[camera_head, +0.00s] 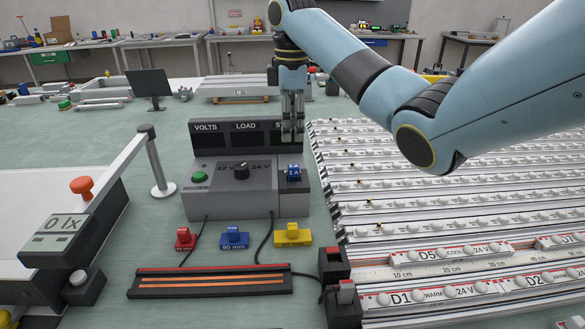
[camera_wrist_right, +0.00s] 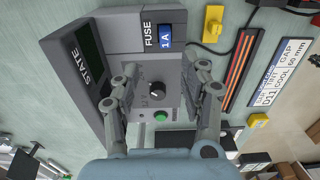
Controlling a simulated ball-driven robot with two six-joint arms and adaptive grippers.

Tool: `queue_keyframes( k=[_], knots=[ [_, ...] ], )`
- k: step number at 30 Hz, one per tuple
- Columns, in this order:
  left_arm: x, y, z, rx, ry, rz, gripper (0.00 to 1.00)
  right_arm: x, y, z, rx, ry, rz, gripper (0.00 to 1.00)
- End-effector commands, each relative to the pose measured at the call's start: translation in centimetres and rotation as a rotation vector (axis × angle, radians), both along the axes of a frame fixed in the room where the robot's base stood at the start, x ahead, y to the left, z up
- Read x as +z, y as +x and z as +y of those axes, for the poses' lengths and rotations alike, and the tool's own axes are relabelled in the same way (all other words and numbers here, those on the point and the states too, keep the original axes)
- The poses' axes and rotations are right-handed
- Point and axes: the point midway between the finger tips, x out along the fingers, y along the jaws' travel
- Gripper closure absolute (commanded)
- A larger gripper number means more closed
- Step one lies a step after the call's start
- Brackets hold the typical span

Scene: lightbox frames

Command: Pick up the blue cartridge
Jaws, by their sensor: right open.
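The blue cartridge (camera_head: 293,173) sits in the right part of the grey load box's sloped front. In the right wrist view the blue cartridge (camera_wrist_right: 166,36), marked 1 A, is beside the word FUSE. My right gripper (camera_head: 292,132) points down above and behind it, in front of the box's display panel. In the right wrist view my right gripper (camera_wrist_right: 163,76) is open and empty, its fingers on either side of the black knob, with the cartridge beyond the fingertips. My left gripper is not in view.
The grey box (camera_head: 230,199) carries a black knob (camera_head: 241,171) and green button (camera_head: 200,177). Red (camera_head: 185,239), blue (camera_head: 234,238) and yellow (camera_head: 292,235) blocks lie before it. Ribbed rails (camera_head: 440,190) fill the right side. A grey post (camera_head: 160,165) stands left.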

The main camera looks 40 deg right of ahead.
Motion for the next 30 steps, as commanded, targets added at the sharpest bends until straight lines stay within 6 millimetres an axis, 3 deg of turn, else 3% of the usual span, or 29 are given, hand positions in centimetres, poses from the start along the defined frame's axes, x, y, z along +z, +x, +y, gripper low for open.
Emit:
queue_keyframes(
  k=[6,14,21,30],
  knots=[
    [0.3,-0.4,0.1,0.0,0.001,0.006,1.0,-3.7,-0.1,0.1,0.0,0.002,0.004,0.56],
    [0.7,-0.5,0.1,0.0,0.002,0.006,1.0,-6.1,-0.4,0.1,0.0,0.001,0.004,0.56],
    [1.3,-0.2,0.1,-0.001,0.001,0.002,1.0,-9.7,-0.8,0.2,0.001,0.002,0.004,0.56],
    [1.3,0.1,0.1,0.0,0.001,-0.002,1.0,-10.4,-0.8,0.2,0.001,0.0,0.001,0.56]
  ],
)
